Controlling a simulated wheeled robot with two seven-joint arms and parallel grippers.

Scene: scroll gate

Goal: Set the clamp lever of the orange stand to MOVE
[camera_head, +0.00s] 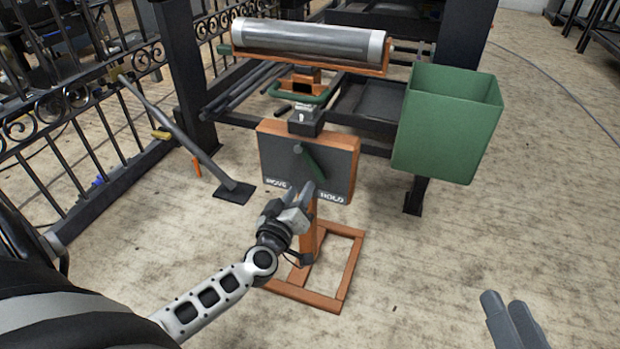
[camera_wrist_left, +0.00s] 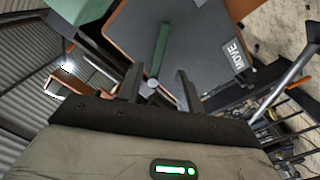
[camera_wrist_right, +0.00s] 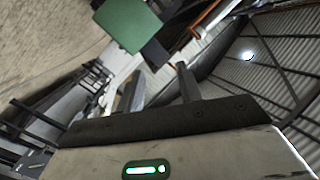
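The orange stand (camera_head: 308,238) has a dark panel (camera_head: 340,165) marked MOVE at its lower left and HOLD at its lower right. Its green clamp lever (camera_head: 312,168) slants from its pivot down and right toward HOLD. My left gripper (camera_head: 308,190) is at the panel's lower edge, by the lever's lower end. In the left wrist view, the lever (camera_wrist_left: 161,48) ends in a pale tip between the open, spread fingers; I cannot tell whether they touch it. My right gripper (camera_head: 508,312) is open and empty, low at the right, away from the stand.
A metal roller (camera_head: 310,40) lies in an orange cradle atop the stand, above a green handle (camera_head: 305,97). A green bin (camera_head: 445,125) stands at the right. A black scrolled gate (camera_head: 60,110) and a leaning grey bar (camera_head: 175,125) are at the left. Floor at the right is clear.

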